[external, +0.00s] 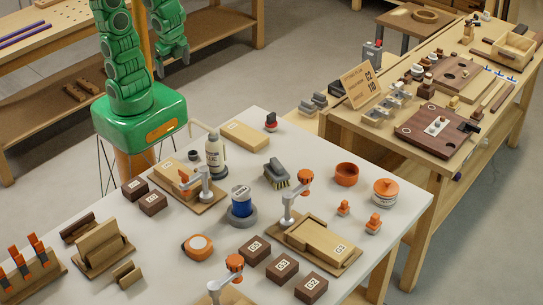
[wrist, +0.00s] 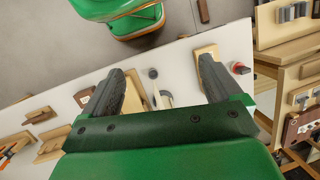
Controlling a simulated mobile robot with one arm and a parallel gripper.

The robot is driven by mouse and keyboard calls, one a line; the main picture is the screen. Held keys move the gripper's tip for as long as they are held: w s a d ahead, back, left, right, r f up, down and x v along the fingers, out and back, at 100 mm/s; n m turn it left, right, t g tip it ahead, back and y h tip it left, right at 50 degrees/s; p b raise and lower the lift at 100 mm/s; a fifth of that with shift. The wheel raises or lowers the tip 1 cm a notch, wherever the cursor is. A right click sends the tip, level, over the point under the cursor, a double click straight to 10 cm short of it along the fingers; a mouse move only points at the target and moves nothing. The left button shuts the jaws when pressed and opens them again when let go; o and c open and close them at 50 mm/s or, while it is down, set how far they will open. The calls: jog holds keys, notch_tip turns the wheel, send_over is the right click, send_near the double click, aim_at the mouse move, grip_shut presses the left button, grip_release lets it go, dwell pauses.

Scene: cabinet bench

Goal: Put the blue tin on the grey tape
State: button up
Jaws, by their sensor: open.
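The blue tin (external: 241,202) stands upright near the middle of the white bench. A wide grey ring, which looks like the grey tape (external: 240,218), shows beneath it, and the tin appears to rest on it. The tin hides most of the ring's top, so the exact seating is hard to tell. My gripper (external: 172,60) is raised beyond the bench's far left side, well away from the tin. In the wrist view, my gripper (wrist: 160,68) has its two dark fingers wide apart, with nothing held between them. I cannot make out the tin in the wrist view.
An orange-and-white round item (external: 197,246) and dark brown blocks (external: 253,250) lie in front. Bare bench shows between them.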

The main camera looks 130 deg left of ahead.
jog(key=s+d+f+n+h, duration=0.1)
jog(key=s+d+h, duration=0.1)
jog(key=s+d, duration=0.2)
jog(key=s, duration=0.2)
jog(key=shift+s+t, duration=0.4)
